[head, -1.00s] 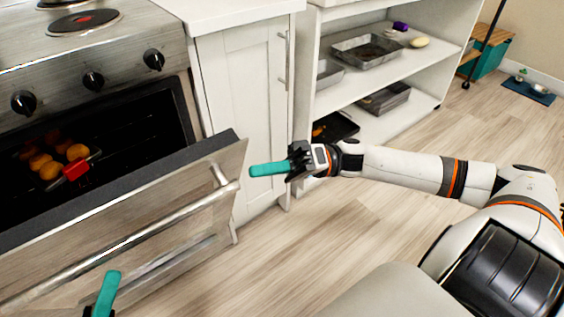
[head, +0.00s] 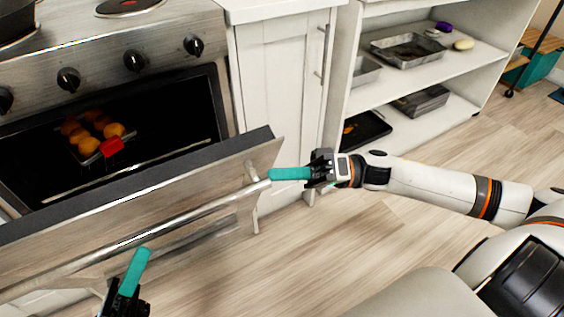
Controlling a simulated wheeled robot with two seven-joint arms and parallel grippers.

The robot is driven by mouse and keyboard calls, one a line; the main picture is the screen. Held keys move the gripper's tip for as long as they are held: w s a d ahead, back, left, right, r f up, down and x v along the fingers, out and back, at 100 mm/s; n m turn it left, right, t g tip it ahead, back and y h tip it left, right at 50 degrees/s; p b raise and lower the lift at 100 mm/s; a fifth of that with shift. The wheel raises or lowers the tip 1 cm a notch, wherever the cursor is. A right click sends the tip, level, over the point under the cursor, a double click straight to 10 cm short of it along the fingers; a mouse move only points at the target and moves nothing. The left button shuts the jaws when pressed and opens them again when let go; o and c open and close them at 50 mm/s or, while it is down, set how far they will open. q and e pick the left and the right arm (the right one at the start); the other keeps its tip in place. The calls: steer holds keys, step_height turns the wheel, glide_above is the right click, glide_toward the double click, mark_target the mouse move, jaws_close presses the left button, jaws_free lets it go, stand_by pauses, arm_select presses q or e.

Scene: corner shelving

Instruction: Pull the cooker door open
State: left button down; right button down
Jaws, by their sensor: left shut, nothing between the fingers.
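The cooker door (head: 190,180) is partly open, hinged at the bottom and tilted out from the cooker (head: 150,40). Its long metal handle (head: 150,236) runs along the outer face. My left gripper (head: 138,264) is shut and empty at the lower left, its teal fingers pointing up just in front of the handle in the picture. Whether it touches the door is unclear. My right gripper (head: 290,174) is at the handle's right end by the door's corner, teal fingers pointing left. They show edge-on, so their gap is hidden, and contact is unclear.
Inside the oven a tray of round orange food with a red piece (head: 111,147) is visible. A white cabinet (head: 280,90) stands right of the cooker. Open shelves (head: 425,75) hold metal trays (head: 408,48). The wooden floor (head: 350,245) in front is clear.

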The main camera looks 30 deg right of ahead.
arm_select(q)
steer(key=shift+w+a+r, duration=0.15)
steer(key=shift+w+r, duration=0.05)
steer(key=shift+w, duration=0.05)
arm_select(e)
steer(key=shift+s+a+f+g, duration=0.3)
steer(key=shift+s+a, duration=0.1)
steer(key=shift+s, duration=0.35)
arm_select(q)
steer(key=c, duration=1.5)
jaws_free()
steer(key=shift+o, duration=1)
steer(key=shift+f, duration=0.15)
steer(key=shift+s, duration=0.1)
arm_select(e)
steer(key=shift+r, duration=0.1)
